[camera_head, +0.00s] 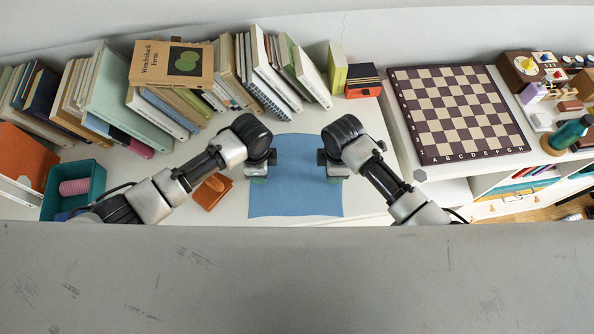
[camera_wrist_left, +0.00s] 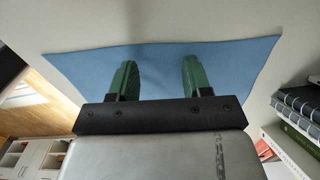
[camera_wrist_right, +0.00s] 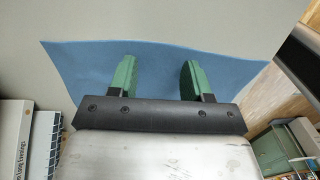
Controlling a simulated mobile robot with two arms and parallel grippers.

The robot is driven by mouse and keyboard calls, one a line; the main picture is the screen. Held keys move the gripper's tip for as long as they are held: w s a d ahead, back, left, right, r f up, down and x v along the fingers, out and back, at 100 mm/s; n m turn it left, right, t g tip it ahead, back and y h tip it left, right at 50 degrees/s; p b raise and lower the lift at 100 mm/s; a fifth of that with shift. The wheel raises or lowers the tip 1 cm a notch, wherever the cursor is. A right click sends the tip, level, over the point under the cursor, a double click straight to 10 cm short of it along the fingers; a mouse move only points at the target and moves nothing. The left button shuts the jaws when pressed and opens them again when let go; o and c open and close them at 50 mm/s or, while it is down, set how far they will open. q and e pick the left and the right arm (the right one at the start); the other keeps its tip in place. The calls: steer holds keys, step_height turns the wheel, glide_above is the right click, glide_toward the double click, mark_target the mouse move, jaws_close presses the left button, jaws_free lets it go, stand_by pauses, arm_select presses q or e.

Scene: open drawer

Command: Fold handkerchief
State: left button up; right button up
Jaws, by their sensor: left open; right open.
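A blue handkerchief (camera_head: 297,185) lies flat and spread out on the white surface, in the middle of the head view. My left gripper (camera_head: 258,178) is over its left edge and my right gripper (camera_head: 336,175) is over its right edge. In the left wrist view, the green fingers of my left gripper (camera_wrist_left: 158,80) are apart with the handkerchief (camera_wrist_left: 157,60) beneath them. In the right wrist view, the fingers of my right gripper (camera_wrist_right: 158,78) are also apart above the handkerchief (camera_wrist_right: 155,60). I cannot tell whether the fingertips touch the cloth.
Rows of books (camera_head: 130,100) stand behind and to the left. A brown wallet-like item (camera_head: 211,191) lies left of the cloth. A teal bin (camera_head: 75,203) with a pink roll is far left. A chessboard (camera_head: 455,110) lies at the right. The grey front edge (camera_head: 297,280) runs across the foreground.

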arm_select(q)
steer(key=shift+s, duration=0.15)
arm_select(e)
steer(key=shift+s, duration=0.15)
arm_select(q)
steer(key=shift+f, duration=0.15)
steer(key=shift+c, duration=0.2)
arm_select(e)
steer(key=shift+f, duration=0.2)
steer(key=shift+c, duration=0.2)
arm_select(q)
jaws_close()
arm_select(e)
jaws_close()
steer(key=shift+r, duration=0.15)
